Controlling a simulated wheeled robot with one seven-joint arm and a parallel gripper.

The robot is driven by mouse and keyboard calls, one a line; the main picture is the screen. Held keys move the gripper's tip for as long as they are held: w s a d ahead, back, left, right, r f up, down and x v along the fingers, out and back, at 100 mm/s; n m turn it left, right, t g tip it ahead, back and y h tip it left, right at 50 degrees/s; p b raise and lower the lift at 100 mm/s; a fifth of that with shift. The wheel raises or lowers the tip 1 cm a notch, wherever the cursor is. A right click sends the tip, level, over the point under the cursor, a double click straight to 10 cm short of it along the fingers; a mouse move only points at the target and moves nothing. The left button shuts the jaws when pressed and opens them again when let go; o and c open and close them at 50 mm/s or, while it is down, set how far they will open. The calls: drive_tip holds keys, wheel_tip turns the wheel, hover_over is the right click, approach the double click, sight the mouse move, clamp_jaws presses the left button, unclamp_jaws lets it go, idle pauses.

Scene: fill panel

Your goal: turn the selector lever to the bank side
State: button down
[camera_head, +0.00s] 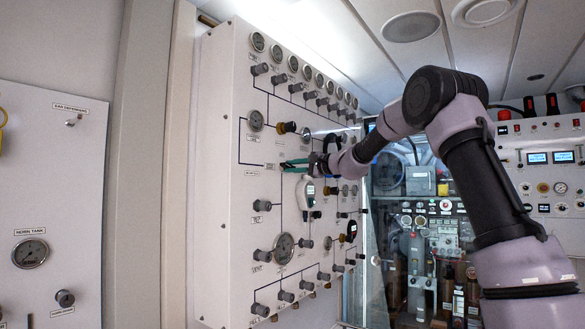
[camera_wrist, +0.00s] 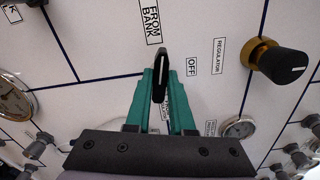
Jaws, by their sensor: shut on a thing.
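The selector lever (camera_wrist: 161,62) is a narrow black handle with a white line, in the middle of the wrist view. Its far end points up in that view, just below and right of the FROM BANK label (camera_wrist: 150,21) and left of the OFF label (camera_wrist: 192,66). My gripper (camera_wrist: 160,84) has teal fingers, shut on the lever from both sides. Another label between the fingers is partly covered. In the head view my gripper (camera_head: 286,164) is at the left-middle of the white fill panel (camera_head: 222,205); the lever is too small to make out there.
A black knob with a brass collar (camera_wrist: 279,62) stands out right of the lever, beside the REGULATOR label (camera_wrist: 219,56). Gauges and several knobs cover the panel around it.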

drive_tip(key=shift+f+n, duration=0.15)
drive_tip(key=shift+n, duration=1.15)
drive_tip(key=c, duration=0.8)
unclamp_jaws()
drive_tip(key=v, duration=1.1)
